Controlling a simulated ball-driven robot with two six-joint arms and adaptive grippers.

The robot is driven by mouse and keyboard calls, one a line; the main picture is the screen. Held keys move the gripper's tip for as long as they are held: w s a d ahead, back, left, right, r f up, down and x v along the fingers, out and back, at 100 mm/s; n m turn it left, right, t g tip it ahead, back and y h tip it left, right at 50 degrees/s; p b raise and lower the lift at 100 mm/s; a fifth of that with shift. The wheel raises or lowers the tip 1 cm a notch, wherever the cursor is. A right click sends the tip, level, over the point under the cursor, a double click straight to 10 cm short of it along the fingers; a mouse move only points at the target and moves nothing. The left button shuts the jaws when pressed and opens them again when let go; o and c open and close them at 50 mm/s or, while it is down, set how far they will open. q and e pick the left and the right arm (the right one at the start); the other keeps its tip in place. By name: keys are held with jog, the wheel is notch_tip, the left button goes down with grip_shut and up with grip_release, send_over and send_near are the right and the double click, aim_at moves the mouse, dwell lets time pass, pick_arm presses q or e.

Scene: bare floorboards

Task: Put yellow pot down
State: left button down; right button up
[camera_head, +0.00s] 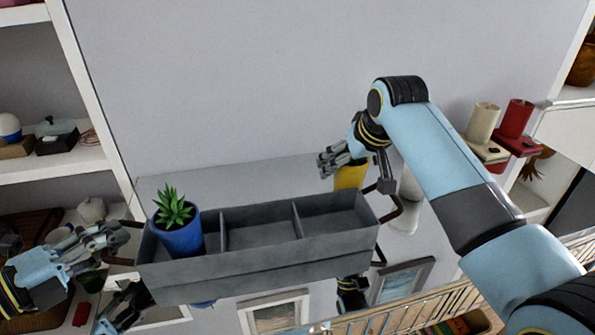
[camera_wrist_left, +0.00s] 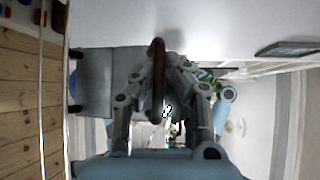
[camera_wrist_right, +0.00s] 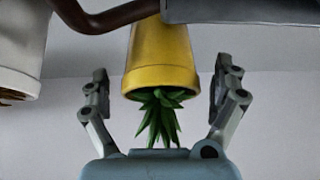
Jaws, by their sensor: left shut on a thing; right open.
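The yellow pot (camera_head: 350,177) stands behind the grey tray's far right corner; the tray hides its base. In the right wrist view the yellow pot (camera_wrist_right: 163,58) appears inverted, green plant toward the palm, between the fingers with gaps on both sides. My right gripper (camera_head: 338,160) is open around its plant end. The grey tray (camera_head: 265,262) has three compartments; the left one holds a blue pot (camera_head: 182,238) with a plant, the other two are empty. My left gripper (camera_head: 122,236) is shut on the tray's brown left handle, which shows in the left wrist view (camera_wrist_left: 157,75).
A white pot (camera_head: 405,205) stands right of the yellow pot, close to the tray's right handle (camera_head: 398,212). Shelves (camera_head: 60,165) with objects are at the left. A red cup (camera_head: 515,120) and a cream cup (camera_head: 482,122) are on holders at the right.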

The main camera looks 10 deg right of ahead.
jog(key=c, duration=1.5)
jog(key=shift+c, duration=1.1)
jog(key=shift+r, duration=0.25)
notch_tip(320, 180, up, 9)
jog(key=shift+f, duration=0.15)
notch_tip(320, 180, up, 3)
jog(key=s+a+n+y, duration=0.1)
jog(key=s+a+n, duration=0.1)
jog(key=n+y, duration=0.1)
jog(key=n, duration=0.1)
send_over(336, 195)
jog(key=s+a, duration=0.2)
jog(key=s, duration=0.2)
jog(key=shift+s+a+f, duration=0.1)
jog(key=shift+s+f, duration=0.05)
jog(key=shift+f, duration=1.7)
jog(key=shift+s+d+f, duration=0.1)
jog(key=shift+s+f, duration=0.1)
jog(key=shift+f, duration=1.7)
jog(key=shift+s+a+f, duration=0.1)
jog(key=shift+s+f, duration=0.05)
jog(key=shift+f, duration=1.7)
